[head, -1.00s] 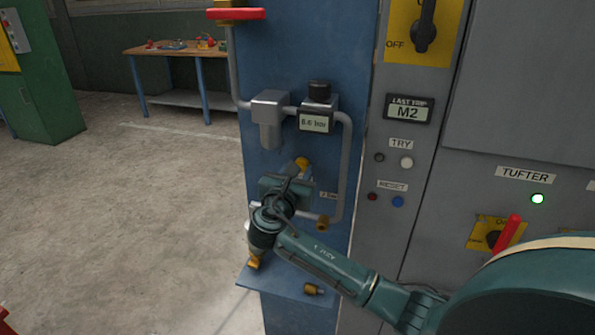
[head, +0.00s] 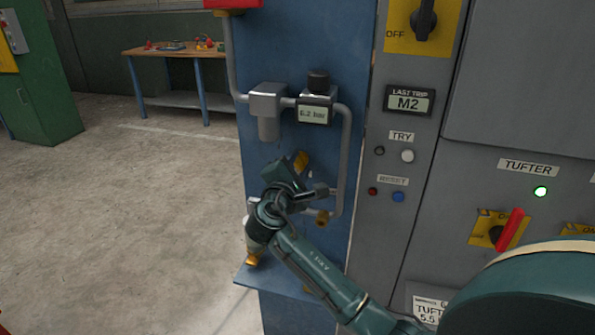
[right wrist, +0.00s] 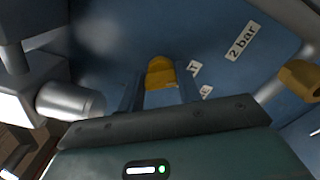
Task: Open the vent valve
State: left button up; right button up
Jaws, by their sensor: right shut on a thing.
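The vent valve's yellow handle (head: 300,160) is on the blue panel (head: 300,60), below the pressure display. In the right wrist view the yellow handle (right wrist: 160,72) sits between the two fingers of my right gripper (right wrist: 160,90), which is shut on it. A label beside it is partly hidden and ends in what looks like a T. In the head view my right gripper (head: 290,172) is at the panel, and its wrist hides part of the pipework. My left gripper is in neither view.
A display (head: 313,114) reads about 6.2 bar. A grey pipe (head: 345,160) runs down beside my gripper to a brass fitting (head: 322,217). A blue shelf (head: 275,280) juts out below. A grey cabinet with a red switch handle (head: 512,230) stands right. Open floor lies left.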

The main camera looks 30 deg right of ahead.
jog(key=m, duration=0.1)
jog(key=m+b, duration=0.1)
jog(key=shift+f+m+b, duration=0.3)
jog(key=shift+m, duration=0.1)
jog(key=shift+m+b, duration=0.65)
jog(key=shift+m, duration=0.45)
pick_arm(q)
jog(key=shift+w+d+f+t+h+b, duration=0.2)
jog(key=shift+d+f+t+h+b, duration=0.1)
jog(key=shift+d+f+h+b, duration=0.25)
pick_arm(e)
jog(key=shift+m, duration=0.7)
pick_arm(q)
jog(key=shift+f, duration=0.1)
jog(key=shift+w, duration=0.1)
pick_arm(e)
jog(key=o, duration=1)
jog(key=shift+r, duration=0.1)
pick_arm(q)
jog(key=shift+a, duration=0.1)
